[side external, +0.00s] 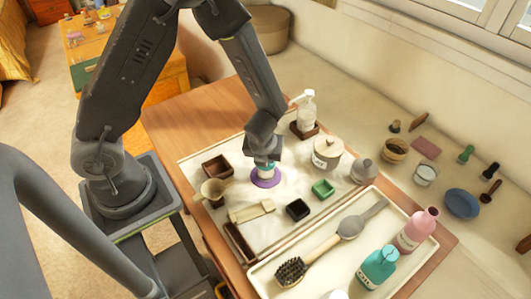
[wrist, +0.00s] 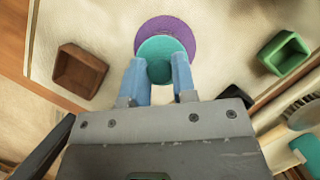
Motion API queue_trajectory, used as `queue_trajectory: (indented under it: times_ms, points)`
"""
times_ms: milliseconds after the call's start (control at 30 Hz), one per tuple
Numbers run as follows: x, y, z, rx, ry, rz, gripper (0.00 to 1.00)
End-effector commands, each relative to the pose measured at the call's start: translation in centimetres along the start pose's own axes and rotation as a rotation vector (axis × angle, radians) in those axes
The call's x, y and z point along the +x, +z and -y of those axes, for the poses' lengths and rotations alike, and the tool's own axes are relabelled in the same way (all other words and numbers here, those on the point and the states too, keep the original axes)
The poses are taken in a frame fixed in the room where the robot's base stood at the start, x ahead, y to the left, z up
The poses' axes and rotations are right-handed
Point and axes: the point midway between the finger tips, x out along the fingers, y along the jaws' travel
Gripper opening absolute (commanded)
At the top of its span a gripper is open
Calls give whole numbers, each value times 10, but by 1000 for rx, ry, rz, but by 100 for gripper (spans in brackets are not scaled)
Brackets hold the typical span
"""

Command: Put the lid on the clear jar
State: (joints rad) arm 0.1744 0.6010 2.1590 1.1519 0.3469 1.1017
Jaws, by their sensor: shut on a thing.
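My gripper (wrist: 161,80) points down over the cloth-covered part of the table, with its two blue fingers shut on a small teal round thing (wrist: 160,50). A flat purple disc (side external: 266,178) lies directly below it; it also shows in the wrist view (wrist: 165,28). I cannot tell whether the teal thing touches the disc or whether it is a lid. A pale, glassy jar (side external: 425,175) stands at the right beyond the table. A cream lidded jar (side external: 327,154) with a label and a grey knobbed pot (side external: 363,171) stand right of my gripper.
A white pump bottle (side external: 306,112) stands behind. A front tray holds a brush (side external: 293,270) and bottles.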

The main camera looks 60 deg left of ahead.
Motion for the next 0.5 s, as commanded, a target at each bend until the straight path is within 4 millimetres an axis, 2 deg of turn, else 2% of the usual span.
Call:
queue_trajectory:
  times_ms: [400,433,500]
  points:
    - [7,-3,0,0,-1,-1,3]
    - [7,-3,0,0,-1,-1,26]
    - [7,-3,0,0,-1,0,33]
